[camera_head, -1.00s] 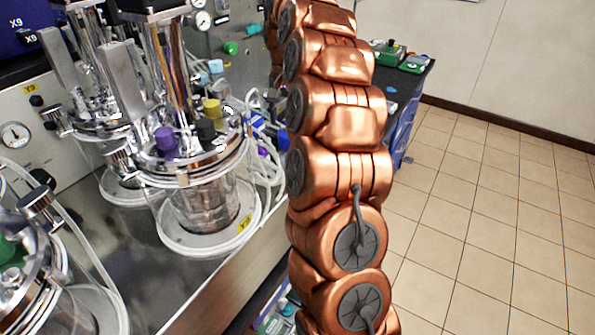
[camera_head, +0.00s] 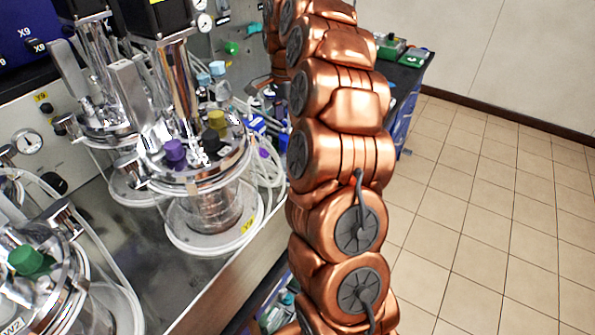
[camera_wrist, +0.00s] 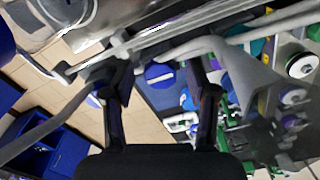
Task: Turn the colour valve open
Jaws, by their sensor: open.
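My gripper (camera_wrist: 157,85) shows in the wrist view as two dark fingers spread apart, with nothing held between them. A round blue knob-like part (camera_wrist: 160,75) with a pale stripe shows in the gap between the fingers, seemingly beyond them. I cannot tell whether it is the colour valve or how far away it is. In the head view a green knob (camera_head: 232,48) sits on the grey panel behind the vessels. The gripper cannot be made out there, and my copper arm hides part of the bench.
A glass bioreactor vessel (camera_head: 213,208) with a metal lid stands on the bench, with another at the lower left. Pale hoses (camera_head: 270,172) hang at its right. In the wrist view, a grey tube (camera_wrist: 215,45) crosses near the fingers. The tiled floor (camera_head: 480,215) is clear.

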